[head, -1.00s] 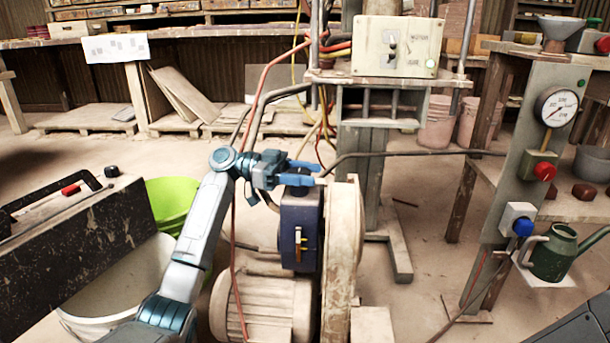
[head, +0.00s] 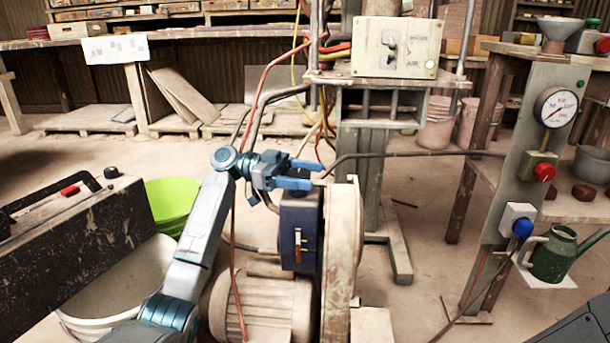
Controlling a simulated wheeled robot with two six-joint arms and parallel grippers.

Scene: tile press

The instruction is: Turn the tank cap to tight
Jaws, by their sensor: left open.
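A dark blue tank (head: 289,222) with a small brass fitting on its front stands beside a pale, dusty upright wheel or guard. My left gripper (head: 306,174) is open just above the top of this tank, with its blue fingers pointing right. The cap is not clearly visible; the fingers cover the tank's top, so I cannot tell its position or whether the fingers touch it. My right gripper is not in view.
The pale upright guard (head: 343,240) stands close to the right of the tank. A ribbed motor (head: 268,308) sits below. A control box (head: 397,47) is behind, and hoses run nearby. A post with a gauge (head: 557,107) stands at right.

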